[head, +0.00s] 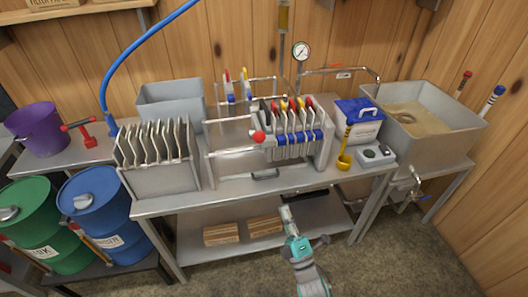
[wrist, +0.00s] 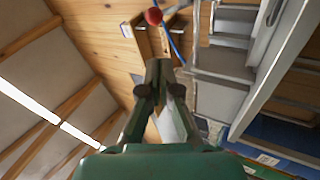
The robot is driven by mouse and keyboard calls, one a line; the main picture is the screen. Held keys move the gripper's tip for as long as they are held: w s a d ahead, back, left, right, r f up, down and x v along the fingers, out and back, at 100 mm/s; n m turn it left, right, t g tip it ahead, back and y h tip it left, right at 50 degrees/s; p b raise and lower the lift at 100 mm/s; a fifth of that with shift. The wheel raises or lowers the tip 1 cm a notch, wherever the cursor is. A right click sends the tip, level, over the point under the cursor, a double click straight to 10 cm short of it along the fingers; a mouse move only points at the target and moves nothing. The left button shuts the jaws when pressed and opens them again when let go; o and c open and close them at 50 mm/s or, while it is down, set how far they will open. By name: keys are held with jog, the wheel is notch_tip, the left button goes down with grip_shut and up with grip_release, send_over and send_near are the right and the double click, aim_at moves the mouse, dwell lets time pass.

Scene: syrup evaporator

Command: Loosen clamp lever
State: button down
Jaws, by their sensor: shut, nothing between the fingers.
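The clamp lever shows as a red ball knob (head: 258,137) at the left front end of the plate press (head: 290,140) on the steel bench. In the wrist view a red ball (wrist: 153,16), apparently the same knob, is near the top edge, beyond my fingertips. My gripper (head: 286,210) is in front of the bench, below and to the right of the knob, apart from it. In the wrist view its fingers (wrist: 159,68) are together with nothing between them. The lever's arm is hard to make out.
Drums stand at left; the floor before the bench is clear.

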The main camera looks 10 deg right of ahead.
jog(key=w+r+n, duration=0.1)
jog(key=w, duration=0.2)
jog(key=w+r+n, duration=0.1)
jog(key=shift+w+a+r+n+t+y, duration=0.15)
jog(key=shift+w+r+n+t+y, duration=0.15)
jog(key=shift+w+y, duration=0.1)
send_near(255, 135)
jog(key=w, duration=0.2)
jog(key=w+r, duration=0.1)
jog(key=w, duration=0.1)
jog(key=shift+w+d+r, duration=0.2)
jog(key=shift+w, duration=0.2)
